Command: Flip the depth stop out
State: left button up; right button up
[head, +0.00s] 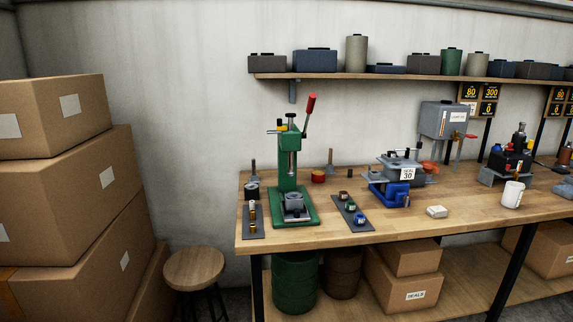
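A green hand press (288,165) stands upright on the left part of the wooden workbench (410,222). Its lever has a red grip (311,103) and points up to the right. A small yellow and black part (282,126) sits near the top left of the press column; it may be the depth stop, but it is too small to tell its position. A grey block (293,203) sits on the press base under the ram. Neither of my grippers shows in the head view.
Small trays with parts (352,212) flank the press. A blue and grey device (395,180) and a white mug (512,194) stand farther right. A stool (194,268) and stacked cardboard boxes (70,190) are at the left. A loaded wall shelf (400,77) hangs above.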

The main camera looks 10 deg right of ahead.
aim_at(279, 127)
jog(key=u, duration=0.4)
jog(key=i, duration=1.05)
jog(key=z, duration=0.5)
